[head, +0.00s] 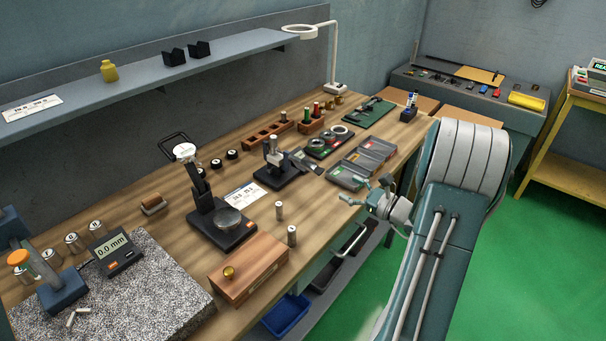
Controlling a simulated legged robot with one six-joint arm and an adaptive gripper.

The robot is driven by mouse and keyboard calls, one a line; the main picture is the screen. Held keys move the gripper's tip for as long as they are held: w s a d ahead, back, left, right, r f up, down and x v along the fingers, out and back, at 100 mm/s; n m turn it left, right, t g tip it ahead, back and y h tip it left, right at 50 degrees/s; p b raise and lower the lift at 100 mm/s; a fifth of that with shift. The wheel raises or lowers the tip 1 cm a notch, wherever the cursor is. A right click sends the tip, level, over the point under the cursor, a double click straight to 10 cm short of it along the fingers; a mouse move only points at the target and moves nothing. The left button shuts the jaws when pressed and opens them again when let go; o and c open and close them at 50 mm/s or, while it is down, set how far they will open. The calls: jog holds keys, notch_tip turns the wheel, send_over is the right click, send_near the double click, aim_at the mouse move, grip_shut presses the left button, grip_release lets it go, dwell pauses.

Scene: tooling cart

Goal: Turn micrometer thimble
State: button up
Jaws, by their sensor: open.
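A small silver device on a black base (283,175) stands near the middle of the wooden bench. It looks like the micrometer in its stand (272,152), but its thimble is too small to make out clearly. My gripper (362,191) is open and empty, with its fingers pointing left. It appears over the bench's front edge, to the right of the stand and apart from it in the picture.
A dial stand (224,228) and a wooden box (250,268) stand left of the micrometer. Small metal cylinders (279,211) stand nearby. Grey trays (347,177) lie behind my gripper. A granite plate (150,300) fills the near left. Green floor (540,260) is clear at right.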

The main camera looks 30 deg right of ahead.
aim_at(319, 171)
jog(key=x, duration=1)
jog(key=shift+s+a, duration=0.1)
jog(key=shift+a, duration=0.15)
jog(key=shift+w+d, duration=0.1)
jog(key=shift+w, duration=0.2)
jog(key=shift+w+d+f, duration=0.1)
jog(key=shift+w+d, duration=0.05)
jog(key=shift+d, duration=0.45)
jog(key=shift+a, duration=0.45)
grip_shut()
